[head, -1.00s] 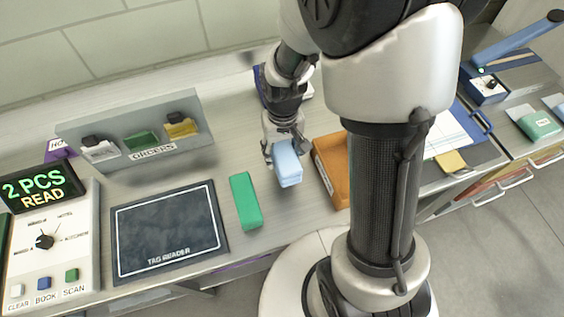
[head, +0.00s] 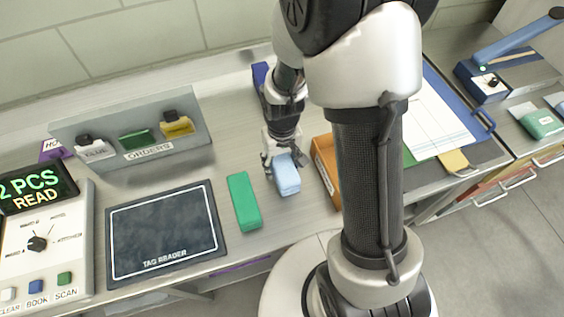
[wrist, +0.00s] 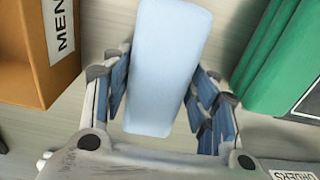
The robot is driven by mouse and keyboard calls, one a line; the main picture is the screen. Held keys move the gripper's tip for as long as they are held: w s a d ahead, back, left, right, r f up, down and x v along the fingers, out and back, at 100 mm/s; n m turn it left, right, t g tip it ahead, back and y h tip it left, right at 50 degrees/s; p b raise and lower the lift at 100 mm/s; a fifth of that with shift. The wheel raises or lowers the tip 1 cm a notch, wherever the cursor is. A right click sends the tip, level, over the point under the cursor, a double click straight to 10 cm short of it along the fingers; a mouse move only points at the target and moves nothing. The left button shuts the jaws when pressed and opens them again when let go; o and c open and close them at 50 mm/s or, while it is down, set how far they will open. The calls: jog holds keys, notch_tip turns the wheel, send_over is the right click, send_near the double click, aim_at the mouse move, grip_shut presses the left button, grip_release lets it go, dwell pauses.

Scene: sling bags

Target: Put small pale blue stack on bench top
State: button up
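The small pale blue stack (head: 287,177) is at my gripper (head: 282,161), between the orange tray and the green block. In the wrist view the stack (wrist: 165,65) lies between the two fingers of my gripper (wrist: 165,75), with a finger close against each long side. My gripper looks shut on it. The bench top (head: 225,160) is right below the stack. I cannot tell whether the stack touches it or hangs just above. The faces of the stack toward the bench are hidden.
A green block (head: 244,201) lies just left of the stack. An orange tray (head: 325,170) stands just right of it. The tag reader (head: 165,235) and the grey orders rack (head: 135,150) are further left. Bare bench shows around the stack.

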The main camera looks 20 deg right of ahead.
jog(key=o, duration=0.3)
jog(key=shift+o, duration=0.2)
jog(key=shift+r, duration=0.15)
notch_tip(320, 180, up, 12)
jog(key=p, duration=0.4)
notch_tip(320, 180, up, 12)
jog(key=t, duration=0.2)
send_over(282, 162)
jog(key=s, duration=0.6)
jog(key=s+r+t, duration=0.2)
jog(key=s+r, duration=0.3)
jog(key=s, duration=0.4)
jog(key=shift+r+t, duration=0.25)
jog(key=shift+t, duration=0.05)
